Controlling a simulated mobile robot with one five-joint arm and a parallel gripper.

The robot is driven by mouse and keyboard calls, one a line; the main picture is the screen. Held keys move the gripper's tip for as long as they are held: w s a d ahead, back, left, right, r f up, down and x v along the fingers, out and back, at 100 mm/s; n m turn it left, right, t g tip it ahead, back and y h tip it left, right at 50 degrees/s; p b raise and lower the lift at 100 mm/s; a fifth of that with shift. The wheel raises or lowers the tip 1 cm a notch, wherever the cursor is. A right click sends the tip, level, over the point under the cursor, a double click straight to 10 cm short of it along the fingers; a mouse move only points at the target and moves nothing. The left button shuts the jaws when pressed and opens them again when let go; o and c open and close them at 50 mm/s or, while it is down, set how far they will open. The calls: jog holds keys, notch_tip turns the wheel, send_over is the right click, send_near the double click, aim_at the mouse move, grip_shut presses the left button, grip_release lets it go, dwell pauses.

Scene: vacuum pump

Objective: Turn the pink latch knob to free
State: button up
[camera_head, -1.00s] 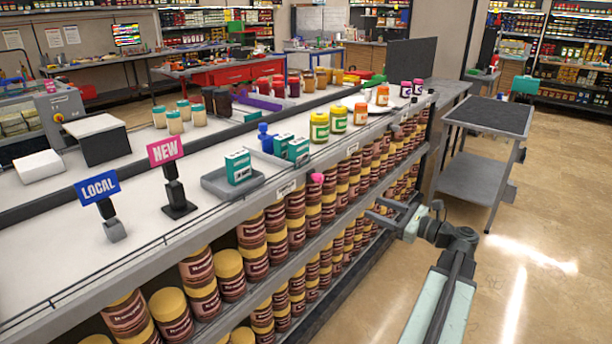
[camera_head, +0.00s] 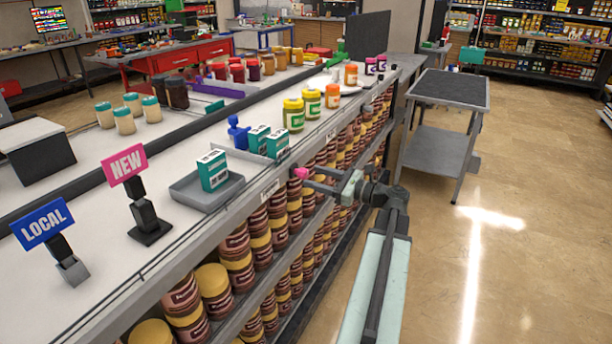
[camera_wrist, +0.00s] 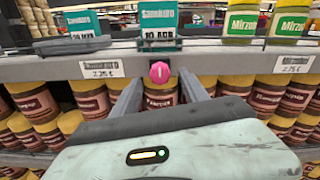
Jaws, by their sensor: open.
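The pink latch knob (camera_head: 300,173) is on the front edge of the counter, below the teal boxes. In the wrist view the knob (camera_wrist: 159,72) is round with a pale upright mark on its face. My gripper (camera_head: 314,180) is in front of the shelf edge, with its fingertips close to the knob. In the wrist view my gripper (camera_wrist: 160,84) is open, with one finger to each side of the knob and slightly below it. I cannot tell whether a finger touches the knob.
The counter edge (camera_wrist: 120,66) runs across just behind the knob, with price labels on it. Brown jars with yellow lids (camera_wrist: 90,98) fill the shelf below. A grey tray (camera_head: 190,193) with a teal box stands above. Open floor (camera_head: 520,220) lies to the right.

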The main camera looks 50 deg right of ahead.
aim_at(307, 175)
jog(key=x, duration=0.3)
jog(key=shift+w, duration=0.15)
